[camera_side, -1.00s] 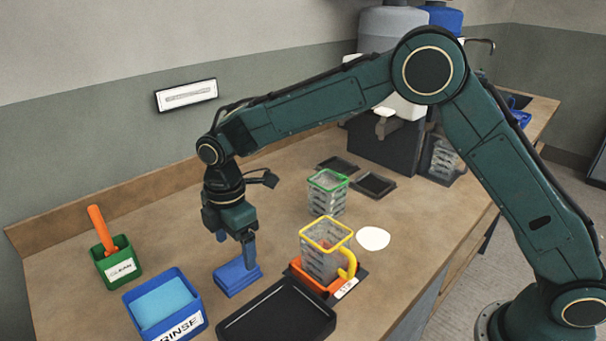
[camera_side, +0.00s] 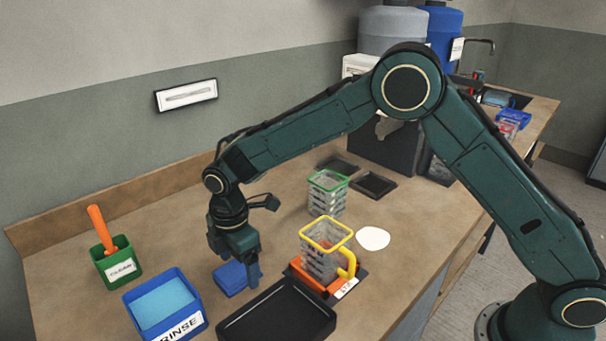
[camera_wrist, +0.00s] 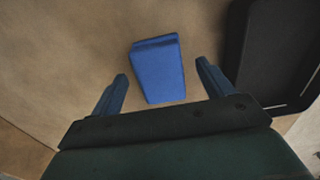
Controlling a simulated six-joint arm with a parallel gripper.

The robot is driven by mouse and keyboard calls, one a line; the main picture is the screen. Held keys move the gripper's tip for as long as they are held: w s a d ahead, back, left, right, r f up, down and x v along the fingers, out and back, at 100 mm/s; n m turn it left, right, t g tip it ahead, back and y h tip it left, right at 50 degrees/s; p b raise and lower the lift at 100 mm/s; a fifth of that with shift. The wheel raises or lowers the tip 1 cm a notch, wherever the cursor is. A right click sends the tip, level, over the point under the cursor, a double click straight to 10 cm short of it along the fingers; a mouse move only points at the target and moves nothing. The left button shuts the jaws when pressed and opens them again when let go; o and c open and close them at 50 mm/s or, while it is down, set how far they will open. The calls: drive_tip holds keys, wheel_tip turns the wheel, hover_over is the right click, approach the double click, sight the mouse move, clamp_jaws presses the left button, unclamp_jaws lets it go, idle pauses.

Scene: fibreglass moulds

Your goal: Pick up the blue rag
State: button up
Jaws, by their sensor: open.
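The blue rag (camera_side: 230,279) lies folded in a flat block on the wooden bench, between the blue RINSE tub and the black tray. My gripper (camera_side: 236,275) is low over it in the side view, pointing down, and hides part of it. In the wrist view the rag (camera_wrist: 158,70) lies ahead of and between the two blue fingers of my gripper (camera_wrist: 161,80). The fingers are apart with nothing held between them. I cannot tell how high the fingertips are above the bench.
A blue RINSE tub (camera_side: 148,329) with light-blue contents stands at the left. A black tray (camera_side: 310,325) lies close on the right. A green CLEAN holder (camera_side: 122,266) with an orange handle, a yellow-rimmed basket (camera_side: 322,262) and a green-rimmed basket (camera_side: 326,196) stand around.

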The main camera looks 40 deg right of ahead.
sight(238, 267)
drive_tip(key=shift+c, duration=0.2)
drive_tip(key=c, duration=1)
drive_tip(key=shift+r, duration=0.1)
wheel_tip(238, 267, up, 20)
drive_tip(key=shift+f, duration=0.1)
idle(0.4)
drive_tip(key=shift+o, duration=0.4)
